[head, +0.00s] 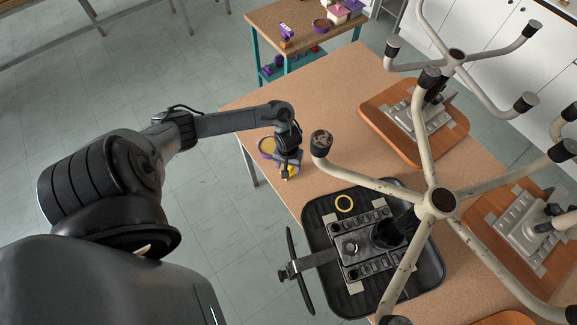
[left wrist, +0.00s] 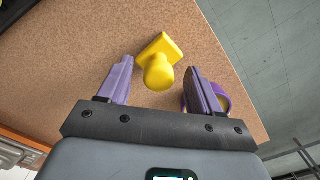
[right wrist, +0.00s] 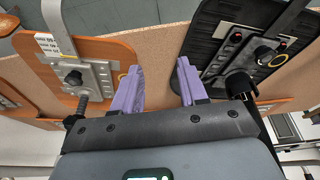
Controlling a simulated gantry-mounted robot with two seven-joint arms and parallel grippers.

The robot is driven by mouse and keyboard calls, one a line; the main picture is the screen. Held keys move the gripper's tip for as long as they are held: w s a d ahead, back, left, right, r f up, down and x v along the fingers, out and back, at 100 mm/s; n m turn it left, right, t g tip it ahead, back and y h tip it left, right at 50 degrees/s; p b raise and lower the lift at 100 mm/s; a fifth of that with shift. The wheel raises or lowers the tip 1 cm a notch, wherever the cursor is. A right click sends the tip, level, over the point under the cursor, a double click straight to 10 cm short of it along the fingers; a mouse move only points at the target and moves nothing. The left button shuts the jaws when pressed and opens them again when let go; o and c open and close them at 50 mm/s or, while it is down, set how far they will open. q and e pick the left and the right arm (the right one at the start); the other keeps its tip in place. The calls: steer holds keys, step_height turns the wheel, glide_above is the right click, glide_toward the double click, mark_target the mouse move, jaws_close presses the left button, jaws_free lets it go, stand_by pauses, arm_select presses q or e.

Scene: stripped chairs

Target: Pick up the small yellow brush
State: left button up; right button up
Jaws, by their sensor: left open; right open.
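The small yellow brush (left wrist: 158,62) lies on the tan tabletop, with its rounded knob toward my left gripper. In the left wrist view it is between and just beyond the two purple fingers of my left gripper (left wrist: 160,85), which is open. I cannot tell whether the fingers are level with the knob. In the head view my left gripper (head: 287,165) points down over the table's left part and mostly hides the brush (head: 290,173). My right gripper (right wrist: 158,85) is open and empty above the chair parts.
A purple tape roll (head: 266,147) lies beside my left gripper. A black chair seat (head: 318,215) with a yellow ring (head: 344,203) on it, wooden seats (head: 378,112) and upturned metal chair legs (head: 437,150) crowd the right. A smaller table (head: 270,22) stands behind.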

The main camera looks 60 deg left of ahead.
arm_select(q)
steer(key=shift+f, duration=0.95)
steer(key=c, duration=1.1)
steer(key=shift+r, duration=0.15)
